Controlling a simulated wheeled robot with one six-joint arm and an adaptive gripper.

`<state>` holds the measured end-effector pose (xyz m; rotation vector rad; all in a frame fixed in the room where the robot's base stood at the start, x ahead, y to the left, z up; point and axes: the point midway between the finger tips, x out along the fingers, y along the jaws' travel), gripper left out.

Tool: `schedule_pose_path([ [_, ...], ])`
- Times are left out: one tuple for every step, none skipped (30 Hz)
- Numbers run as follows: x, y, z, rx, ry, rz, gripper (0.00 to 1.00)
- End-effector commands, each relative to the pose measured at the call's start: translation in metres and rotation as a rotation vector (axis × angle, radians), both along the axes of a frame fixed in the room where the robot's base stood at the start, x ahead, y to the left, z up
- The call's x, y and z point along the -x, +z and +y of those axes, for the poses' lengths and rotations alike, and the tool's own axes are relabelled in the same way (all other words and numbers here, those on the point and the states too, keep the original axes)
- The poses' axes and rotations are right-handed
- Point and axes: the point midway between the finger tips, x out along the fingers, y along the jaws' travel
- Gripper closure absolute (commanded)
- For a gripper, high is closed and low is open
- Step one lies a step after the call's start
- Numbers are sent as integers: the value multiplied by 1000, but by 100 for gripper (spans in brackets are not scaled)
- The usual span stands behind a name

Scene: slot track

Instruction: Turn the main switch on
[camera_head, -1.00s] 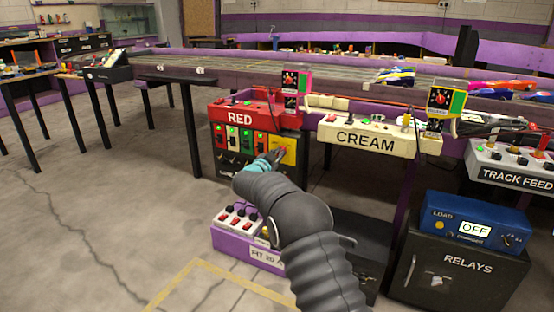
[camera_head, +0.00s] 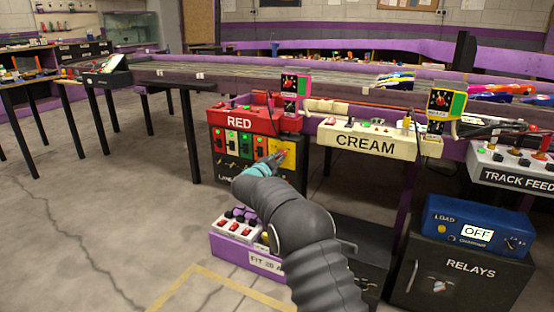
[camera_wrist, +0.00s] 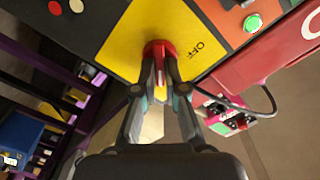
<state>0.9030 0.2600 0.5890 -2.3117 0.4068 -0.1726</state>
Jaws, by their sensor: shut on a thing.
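The main switch is a red handle (camera_wrist: 158,50) on a yellow plate (camera_wrist: 135,35) marked OFF in the wrist view. The plate (camera_head: 287,148) also shows in the head view, at the right end of a black panel below the RED box. My gripper (camera_wrist: 160,85) is shut on the red handle, with a finger on each side of it. In the head view my gripper (camera_head: 274,160) reaches the plate from the lower left. Much of the handle is hidden between the fingers.
The red box (camera_head: 240,120) sits above the panel, and the CREAM box (camera_head: 366,140) is to its right. A purple power strip (camera_head: 240,252) lies on the floor below. The black RELAYS cabinet (camera_head: 455,285) carries a blue LOAD box. Open floor is at the left.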

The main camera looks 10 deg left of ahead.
Motion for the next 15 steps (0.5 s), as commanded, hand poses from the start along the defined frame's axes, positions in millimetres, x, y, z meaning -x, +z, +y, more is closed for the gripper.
schedule_pose_path([
  [0,0,2,-1,4,1,100],
  [0,0,2,-1,4,1,82],
  [0,0,2,-1,4,1,72],
  [0,0,2,-1,4,0,65],
  [0,0,1,0,3,1,65],
  [0,0,1,0,2,1,65],
  [0,0,0,0,1,1,65],
  [0,0,0,0,1,1,65],
  [-1,0,-1,0,-1,1,65],
  [-1,0,-1,0,-1,1,65],
  [-1,0,-2,0,-1,1,65],
  [0,0,-2,0,-1,1,65],
  [0,0,-1,0,-1,1,65],
  [1,0,-1,0,-1,1,65],
  [2,0,0,0,-1,1,65],
])
